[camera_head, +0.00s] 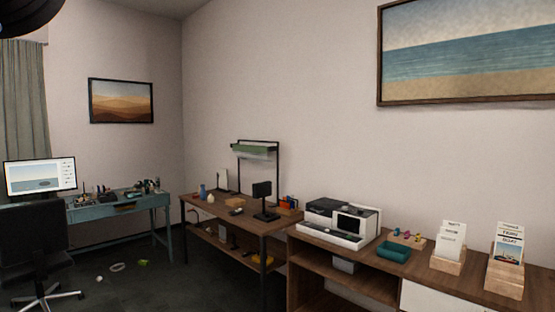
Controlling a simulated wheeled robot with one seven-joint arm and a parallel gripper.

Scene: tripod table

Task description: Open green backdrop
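The green backdrop (250,149) shows as a narrow green band, apparently rolled up, near the top of a dark upright frame (278,170). A paler strip hangs just below the green band. The frame stands at the back of a wooden table (224,217) against the wall, in the middle of the view. My gripper is not in view, so whether it is open or shut does not show.
A black screen-like object on a stand (262,196) is in front of the frame. A printer (340,221) and a teal tray (392,251) sit on the cabinet at right. A chair (32,250) is at left. Small items lie on the dark floor (185,285).

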